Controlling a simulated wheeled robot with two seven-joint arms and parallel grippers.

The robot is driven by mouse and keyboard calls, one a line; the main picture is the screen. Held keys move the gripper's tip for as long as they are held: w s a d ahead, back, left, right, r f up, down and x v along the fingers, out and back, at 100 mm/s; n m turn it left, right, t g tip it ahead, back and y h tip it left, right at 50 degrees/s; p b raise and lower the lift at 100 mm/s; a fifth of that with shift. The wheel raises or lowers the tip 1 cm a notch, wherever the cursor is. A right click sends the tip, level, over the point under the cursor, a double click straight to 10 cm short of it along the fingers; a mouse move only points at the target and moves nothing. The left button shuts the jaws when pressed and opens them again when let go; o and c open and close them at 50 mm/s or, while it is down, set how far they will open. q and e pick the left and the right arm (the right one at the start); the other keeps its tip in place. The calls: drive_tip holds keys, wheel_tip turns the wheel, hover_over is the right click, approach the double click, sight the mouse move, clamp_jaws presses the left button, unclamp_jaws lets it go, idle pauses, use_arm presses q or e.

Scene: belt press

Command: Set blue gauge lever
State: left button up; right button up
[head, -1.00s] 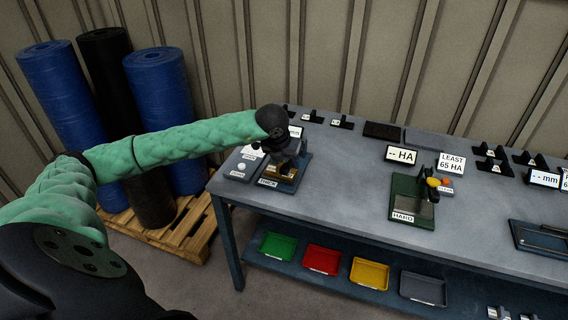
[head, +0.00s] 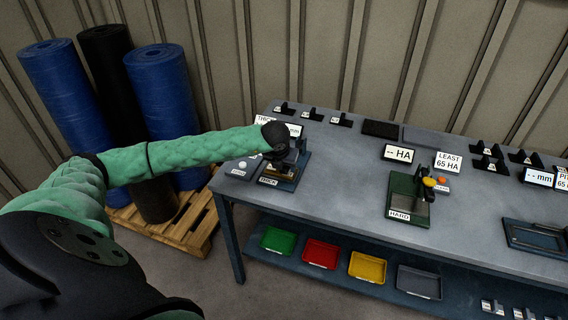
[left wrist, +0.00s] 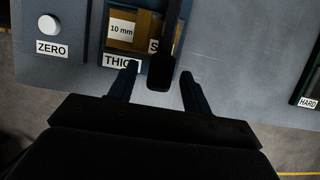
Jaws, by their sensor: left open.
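The blue gauge (head: 294,182), with a THICK label on its front, stands near the left end of the bench. My left gripper (head: 284,166) is over it and hides much of it in the head view. In the left wrist view, a dark lever (left wrist: 163,68) reaches down from the gauge with its end between the tips of my open left gripper (left wrist: 158,76). I see no clear contact between fingers and lever. A block marked 10 mm (left wrist: 122,30) sits on the gauge. My right gripper is not in view.
A ZERO button box (head: 236,172) stands left of the gauge. A green HARD gauge (head: 405,205) with a yellow knob is further right. Displays and small black stands line the back. Coloured trays (head: 320,253) lie on the lower shelf. The bench between the gauges is clear.

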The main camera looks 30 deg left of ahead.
use_arm(q)
clamp_jaws()
idle(0.3)
